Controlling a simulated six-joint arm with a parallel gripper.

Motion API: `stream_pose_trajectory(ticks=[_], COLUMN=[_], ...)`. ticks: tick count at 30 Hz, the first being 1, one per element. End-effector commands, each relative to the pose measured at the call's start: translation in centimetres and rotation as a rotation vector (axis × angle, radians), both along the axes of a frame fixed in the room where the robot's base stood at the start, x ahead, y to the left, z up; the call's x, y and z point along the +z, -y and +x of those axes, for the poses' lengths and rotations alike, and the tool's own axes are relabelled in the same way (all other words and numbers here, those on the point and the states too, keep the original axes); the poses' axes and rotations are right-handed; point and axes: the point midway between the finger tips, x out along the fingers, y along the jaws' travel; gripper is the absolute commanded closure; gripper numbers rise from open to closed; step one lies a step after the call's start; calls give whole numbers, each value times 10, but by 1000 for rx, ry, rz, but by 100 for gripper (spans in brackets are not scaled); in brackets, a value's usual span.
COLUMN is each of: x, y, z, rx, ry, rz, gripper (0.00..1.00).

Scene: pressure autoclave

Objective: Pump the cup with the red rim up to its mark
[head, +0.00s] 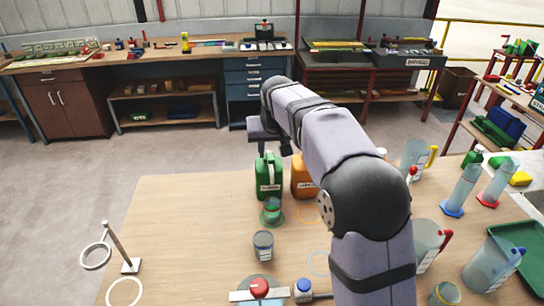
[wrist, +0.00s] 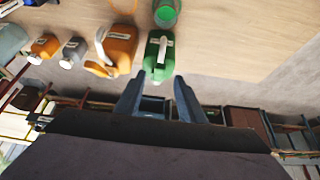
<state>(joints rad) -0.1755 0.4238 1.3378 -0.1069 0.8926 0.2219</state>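I cannot make out a cup with a red rim; my arm hides part of the table in the head view. A clear cup with a green rim (head: 272,212) stands in front of a green jug (head: 268,178), and an orange jug (head: 303,180) is beside it, partly behind my arm. My gripper (wrist: 158,88) is open and empty in the wrist view, its two fingers apart near the green jug (wrist: 158,55). The green cup (wrist: 167,12) and the orange jug (wrist: 119,48) also show there. In the head view my gripper's fingers are not clear.
A dark-rimmed cup (head: 263,246) stands nearer, behind a red knob (head: 259,287). A yellow-rimmed cup (head: 446,294) is at the front right. Pitchers (head: 427,243), cylinders (head: 463,188) and a green tray (head: 520,248) crowd the right. A ring stand (head: 126,256) is left; the table's left middle is clear.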

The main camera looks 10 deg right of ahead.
Motion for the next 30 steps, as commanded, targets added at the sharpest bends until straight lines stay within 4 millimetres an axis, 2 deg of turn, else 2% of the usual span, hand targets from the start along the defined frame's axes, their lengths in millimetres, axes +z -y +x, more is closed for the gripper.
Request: stream_pose_trajectory(ticks=[9, 13, 14, 17, 23, 26, 28, 30], x=[3, 6, 9, 23, 81, 95, 95, 90], y=[0, -1, -1, -3, -12, -16, -28, -47], z=[-1, -1, -1, -2, -6, -23, -45, -64], rx=[0, 1, 2, 6, 22, 30, 25, 5], ry=[1, 1, 1, 5, 39, 8, -46, -86], rz=[0, 0, 0, 1, 7, 13, 63, 158], gripper=[64, 95, 100, 100, 100, 100, 100, 100])
